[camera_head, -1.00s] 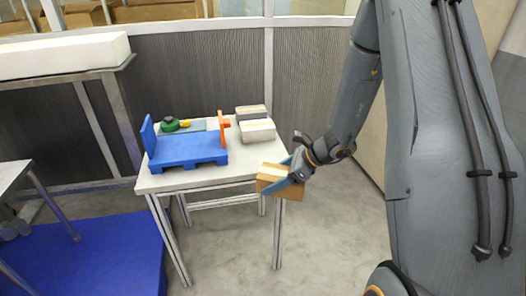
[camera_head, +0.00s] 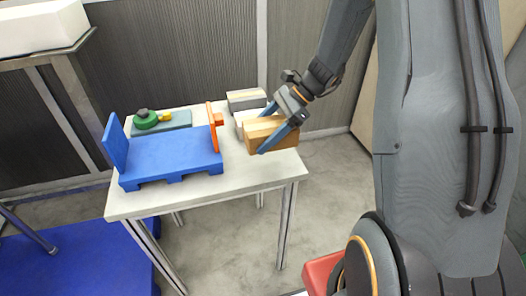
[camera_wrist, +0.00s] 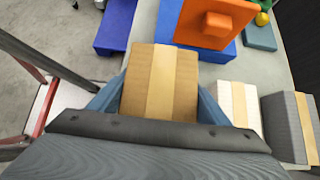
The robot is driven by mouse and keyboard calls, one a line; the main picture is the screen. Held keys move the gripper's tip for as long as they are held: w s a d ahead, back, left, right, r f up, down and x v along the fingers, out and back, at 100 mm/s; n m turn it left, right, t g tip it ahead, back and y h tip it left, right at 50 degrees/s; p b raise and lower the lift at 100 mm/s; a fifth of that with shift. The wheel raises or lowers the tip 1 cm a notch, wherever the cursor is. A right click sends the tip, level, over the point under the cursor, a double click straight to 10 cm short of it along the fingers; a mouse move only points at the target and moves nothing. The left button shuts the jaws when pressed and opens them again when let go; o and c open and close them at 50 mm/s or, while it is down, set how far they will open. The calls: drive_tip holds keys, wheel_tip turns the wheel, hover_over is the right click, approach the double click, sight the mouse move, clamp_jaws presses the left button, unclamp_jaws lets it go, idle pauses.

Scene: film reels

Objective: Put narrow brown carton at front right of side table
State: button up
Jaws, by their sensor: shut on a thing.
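The narrow brown carton (camera_head: 272,135) has a paler tape strip and is held between the blue fingers of my gripper (camera_head: 275,138). In the wrist view the carton (camera_wrist: 160,82) fills the space between both fingers. The side table (camera_head: 240,176) has a pale top. The carton is over or at its right part in the head view; I cannot tell whether it touches the top. My gripper is shut on the carton and tilts down from the upper right.
A blue pallet-like stand (camera_head: 170,155) with an orange upright (camera_head: 212,126) takes the table's left and middle. A white carton (camera_head: 241,118) and a grey carton (camera_head: 246,97) stand behind the held carton. Bare tabletop shows along the front edge.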

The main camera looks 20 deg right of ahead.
drive_tip(key=shift+a+f+p, duration=0.1)
drive_tip(key=shift+f+p, duration=0.5)
drive_tip(key=shift+f, duration=3.05)
drive_tip(key=shift+f, duration=0.1)
drive_tip(key=o, duration=1.3)
drive_tip(key=shift+o, duration=0.2)
